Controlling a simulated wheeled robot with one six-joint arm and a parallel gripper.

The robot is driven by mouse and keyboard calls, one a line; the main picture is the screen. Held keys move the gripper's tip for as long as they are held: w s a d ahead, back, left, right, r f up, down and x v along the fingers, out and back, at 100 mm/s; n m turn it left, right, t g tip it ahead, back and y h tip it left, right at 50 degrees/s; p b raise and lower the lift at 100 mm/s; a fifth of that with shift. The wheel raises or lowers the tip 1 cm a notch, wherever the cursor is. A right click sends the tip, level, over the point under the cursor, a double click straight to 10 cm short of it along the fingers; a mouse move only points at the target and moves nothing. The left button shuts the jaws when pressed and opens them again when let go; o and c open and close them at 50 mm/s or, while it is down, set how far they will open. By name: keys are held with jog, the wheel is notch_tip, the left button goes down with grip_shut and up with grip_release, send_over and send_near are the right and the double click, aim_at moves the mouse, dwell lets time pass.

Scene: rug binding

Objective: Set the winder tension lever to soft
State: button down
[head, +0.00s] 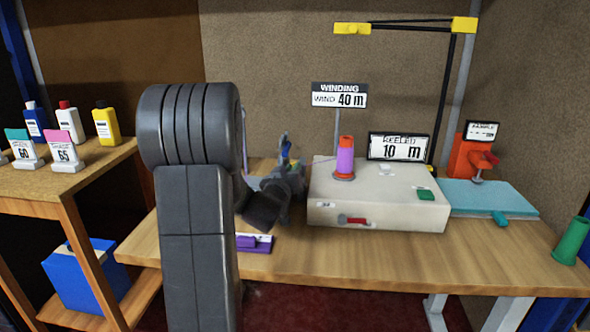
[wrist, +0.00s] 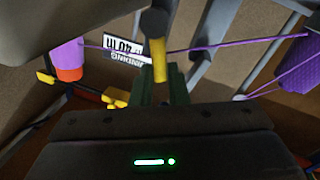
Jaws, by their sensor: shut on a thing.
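The winder (head: 330,212) is a cream box on the wooden table, with an orange-and-purple spool (head: 345,162) standing on top. My gripper (wrist: 160,78) is shut on a yellow bar with a dark round end (wrist: 159,62). The bar looks like the tension lever, but no setting label on it can be read. In the head view my gripper is just left of the winder, partly hidden by my arm, and the held bar cannot be made out.
A purple thread (wrist: 215,44) runs close by my gripper to a purple cone (wrist: 291,62) in the wrist view. Signs reading 40 m (head: 339,95) and 10 m (head: 398,147) stand by the winder. A purple block (head: 247,241) lies at the table's front.

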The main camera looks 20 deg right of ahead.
jog(key=shift+w+a+f+n+t, duration=0.15)
jog(key=shift+a+f+n, duration=0.1)
jog(key=shift+n, duration=0.55)
jog(key=shift+w+a+f+n+t, duration=0.15)
jog(key=shift+a+n, duration=0.1)
jog(key=shift+n, duration=0.55)
jog(key=c, duration=1.4)
grip_release()
